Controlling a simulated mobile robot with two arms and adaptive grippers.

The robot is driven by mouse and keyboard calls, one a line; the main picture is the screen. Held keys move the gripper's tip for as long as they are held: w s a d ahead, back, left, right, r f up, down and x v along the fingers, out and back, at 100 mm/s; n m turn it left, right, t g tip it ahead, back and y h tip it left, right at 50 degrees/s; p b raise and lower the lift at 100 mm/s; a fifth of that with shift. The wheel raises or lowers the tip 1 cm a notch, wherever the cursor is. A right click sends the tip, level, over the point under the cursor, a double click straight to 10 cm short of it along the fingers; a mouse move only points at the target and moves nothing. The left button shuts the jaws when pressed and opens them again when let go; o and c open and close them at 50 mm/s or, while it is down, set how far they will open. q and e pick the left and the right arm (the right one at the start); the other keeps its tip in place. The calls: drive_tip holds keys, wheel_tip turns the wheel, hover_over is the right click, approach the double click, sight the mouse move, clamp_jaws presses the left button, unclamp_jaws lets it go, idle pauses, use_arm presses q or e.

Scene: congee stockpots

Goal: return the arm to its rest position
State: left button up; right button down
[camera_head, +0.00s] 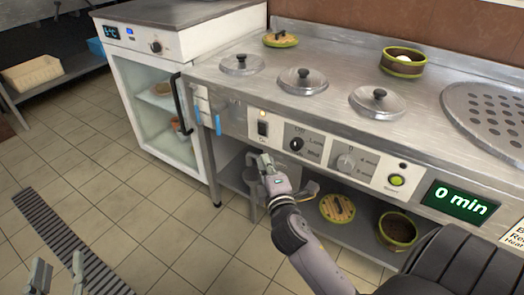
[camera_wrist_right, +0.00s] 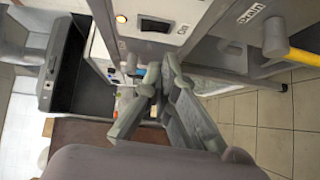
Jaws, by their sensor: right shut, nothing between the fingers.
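My right arm (camera_head: 315,262) reaches in from the bottom of the head view. Its gripper (camera_head: 260,162) is in front of the cooker's control panel, near the power switch, and is shut and empty. In the right wrist view the same gripper (camera_wrist_right: 160,82) shows its fingers together, with nothing held. My left gripper (camera_head: 59,268) is at the bottom left corner of the head view, above the floor, with its fingertips apart and nothing between them.
The steel cooker (camera_head: 330,55) has several lidded pots and a control panel reading "0 min". Its lower shelf (camera_head: 365,232) holds a yellow-green lid (camera_head: 337,207) and pot (camera_head: 397,230). A glass-door fridge (camera_head: 160,105) stands left. The tiled floor (camera_head: 140,210) has free room.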

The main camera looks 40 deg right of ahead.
drive_tip(key=shift+s+a, duration=0.25)
drive_tip(key=shift+s, duration=0.45)
